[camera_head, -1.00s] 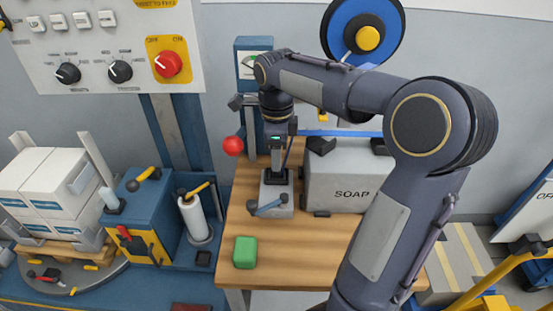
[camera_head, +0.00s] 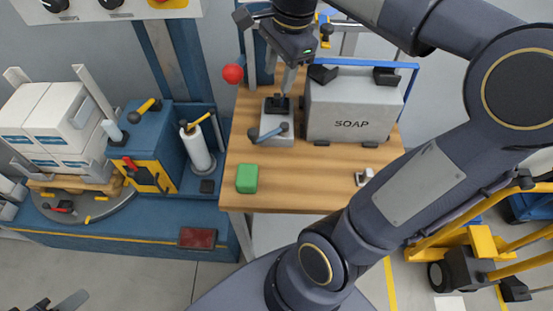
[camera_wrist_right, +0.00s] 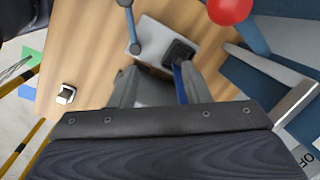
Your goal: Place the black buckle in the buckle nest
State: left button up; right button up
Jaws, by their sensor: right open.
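The black buckle (camera_head: 278,104) appears as a dark square piece on top of a grey block (camera_head: 276,136) with a blue-grey lever, which I take to be the buckle nest. In the wrist view the buckle (camera_wrist_right: 180,51) lies on the pale block top (camera_wrist_right: 150,35). I cannot tell how deep it sits. My right gripper (camera_head: 279,84) is open and empty, just above and behind the buckle. In the wrist view its fingers (camera_wrist_right: 158,88) are spread, with the buckle beyond their tips. A dark shape at the lower left edge may be my left gripper (camera_head: 58,303).
A grey SOAP box (camera_head: 350,121) stands right of the block, close to my right gripper. A red ball (camera_head: 232,73) is at the left. A green block (camera_head: 247,179) and a small white piece (camera_head: 364,177) lie on the wooden table (camera_head: 305,188). The table front is mostly clear.

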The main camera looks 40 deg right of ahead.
jog(key=s+a+f+n+t+y, duration=0.1)
jog(key=s+a+f+n, duration=0.2)
jog(key=s+n, duration=0.1)
jog(key=s+a+f+n+t, duration=0.1)
jog(key=s+a+f+n, duration=0.3)
jog(key=n, duration=0.3)
jog(key=s+a+f+n+t+y, duration=0.1)
jog(key=s+a+f+n+t, duration=0.1)
jog(key=n, duration=0.4)
jog(key=shift+s+a+f+y, duration=0.1)
jog(key=shift+s+a+f, duration=0.15)
jog(key=shift+s, duration=0.2)
jog(key=shift+s+a+f+y, duration=0.1)
jog(key=shift+s+a+f, duration=0.15)
jog(key=shift+s, duration=0.25)
jog(key=shift+s+a+f+y, duration=0.1)
jog(key=shift+s+a+f, duration=0.05)
jog(key=shift+s+a, duration=0.25)
